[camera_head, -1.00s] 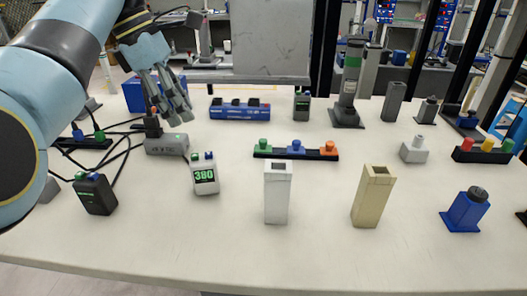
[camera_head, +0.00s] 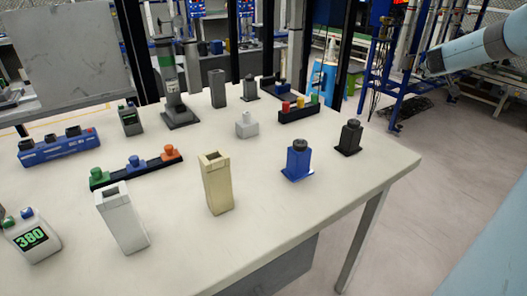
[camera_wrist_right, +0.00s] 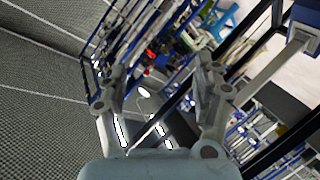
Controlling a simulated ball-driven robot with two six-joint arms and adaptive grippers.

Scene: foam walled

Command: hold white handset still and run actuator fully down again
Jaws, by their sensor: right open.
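My right gripper (camera_wrist_right: 162,68) is open and empty in the right wrist view, away from the table over the floor area. My left gripper is out of view.
A white open-topped box (camera_head: 123,220), a beige box (camera_head: 217,185) and a blue block with a dark knob (camera_head: 297,162) stand along the front. A button strip (camera_head: 137,170) lies behind them. The table's right edge is clear beyond a black knob block (camera_head: 348,138).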

